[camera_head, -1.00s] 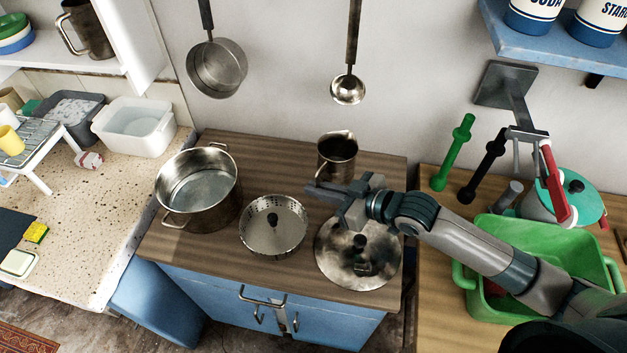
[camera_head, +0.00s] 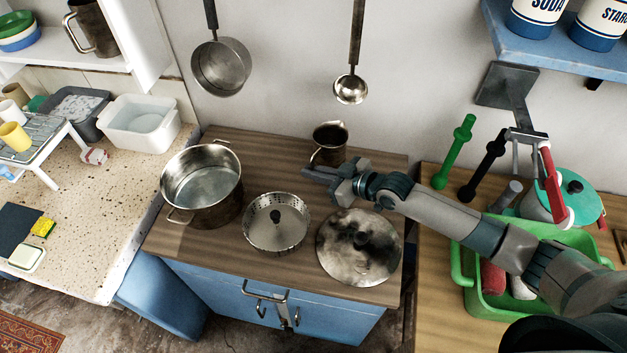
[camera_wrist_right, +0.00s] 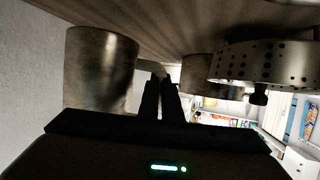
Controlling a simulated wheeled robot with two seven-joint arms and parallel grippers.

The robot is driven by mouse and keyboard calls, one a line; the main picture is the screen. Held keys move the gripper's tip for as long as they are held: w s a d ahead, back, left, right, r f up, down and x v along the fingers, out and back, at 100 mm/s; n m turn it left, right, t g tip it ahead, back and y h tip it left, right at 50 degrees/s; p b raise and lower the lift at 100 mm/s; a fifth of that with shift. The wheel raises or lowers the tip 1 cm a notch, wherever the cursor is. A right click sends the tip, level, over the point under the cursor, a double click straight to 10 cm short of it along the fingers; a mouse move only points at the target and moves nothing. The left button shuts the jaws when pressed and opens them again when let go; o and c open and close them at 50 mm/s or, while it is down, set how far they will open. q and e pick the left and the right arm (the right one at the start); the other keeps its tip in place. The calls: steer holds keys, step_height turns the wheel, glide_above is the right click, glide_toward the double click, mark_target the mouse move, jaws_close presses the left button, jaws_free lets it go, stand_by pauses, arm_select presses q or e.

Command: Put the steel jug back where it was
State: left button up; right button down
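The steel jug (camera_head: 333,150) is upright at the back of the brown wooden worktop (camera_head: 262,155), below the hanging ladle. Its handle points to the left and front. My right gripper (camera_head: 309,172) reaches in from the right, in front of the jug, with its fingers at the handle. In the right wrist view the jug (camera_wrist_right: 100,72) is left of the fingers (camera_wrist_right: 160,88), which are close together and appear closed on its thin handle. I cannot tell whether the jug's base touches the worktop. My left gripper is not in view.
A steel pot (camera_head: 214,205), perforated strainer (camera_head: 277,240) and stained lid (camera_head: 350,262) stand on the worktop. A pan (camera_head: 221,68) and ladle (camera_head: 350,90) hang above. Another jug (camera_head: 92,30) stands on the upper-left shelf. A green basin (camera_head: 462,265) is at right.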

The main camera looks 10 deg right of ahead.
steer(key=shift+f+p, duration=0.55)
steer(key=shift+f, duration=1.35)
steer(key=shift+f, duration=0.1)
steer(key=c, duration=2.4)
jaws_free()
steer(key=shift+f, duration=0.15)
steer(key=o, duration=0.4)
steer(key=shift+r, duration=0.2)
